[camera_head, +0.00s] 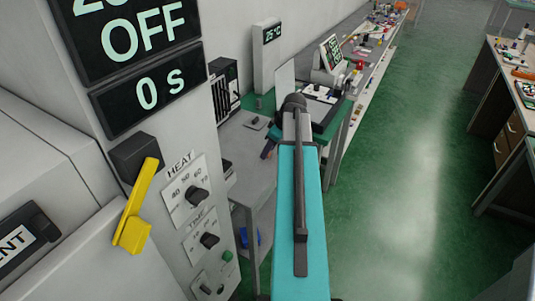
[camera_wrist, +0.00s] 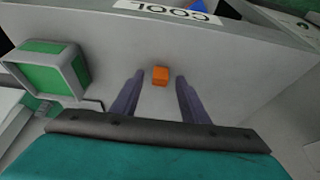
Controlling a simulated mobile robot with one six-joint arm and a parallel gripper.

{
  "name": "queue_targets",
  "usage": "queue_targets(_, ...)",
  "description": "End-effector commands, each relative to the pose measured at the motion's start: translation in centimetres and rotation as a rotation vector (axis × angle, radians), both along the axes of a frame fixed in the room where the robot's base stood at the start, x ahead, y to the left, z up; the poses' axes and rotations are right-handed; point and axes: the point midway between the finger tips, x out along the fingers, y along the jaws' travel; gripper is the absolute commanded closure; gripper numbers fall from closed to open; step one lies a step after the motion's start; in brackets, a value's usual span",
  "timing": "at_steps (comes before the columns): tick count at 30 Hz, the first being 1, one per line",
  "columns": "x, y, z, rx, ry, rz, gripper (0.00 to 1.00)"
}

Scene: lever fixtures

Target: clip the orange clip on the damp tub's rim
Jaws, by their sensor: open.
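A small orange clip (camera_wrist: 160,76) rests on a plain grey surface in the wrist view. My gripper (camera_wrist: 158,80) is open, with one dark finger on each side of the clip in the picture. No contact with the clip shows, and I cannot tell how far above it the fingertips are. In the head view my teal arm covers most of that area and the clip does not show. A grey-framed box with a green face (camera_wrist: 48,66) stands left of the clip; I cannot tell whether it is the damp tub. No tub is clearly recognisable.
A COOL label (camera_wrist: 168,11) lies beyond the clip. In the head view, a machine panel with a yellow lever (camera_head: 137,207), HEAT dial (camera_head: 196,196) and OFF display (camera_head: 135,38) stands close on the left. The green floor (camera_head: 410,160) at right is clear.

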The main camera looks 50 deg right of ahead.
Motion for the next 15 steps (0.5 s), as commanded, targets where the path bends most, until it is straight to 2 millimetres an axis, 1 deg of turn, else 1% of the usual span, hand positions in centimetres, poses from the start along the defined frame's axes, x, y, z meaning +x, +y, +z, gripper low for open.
queue_targets(9,-0.04,-0.04,0.03,0.0,0.0,-0.001,0.59)
queue_targets(14,-0.05,-0.05,0.04,0.0,0.0,-0.001,0.86)
queue_targets(15,-0.05,-0.06,0.04,0.0,0.0,-0.001,0.93)
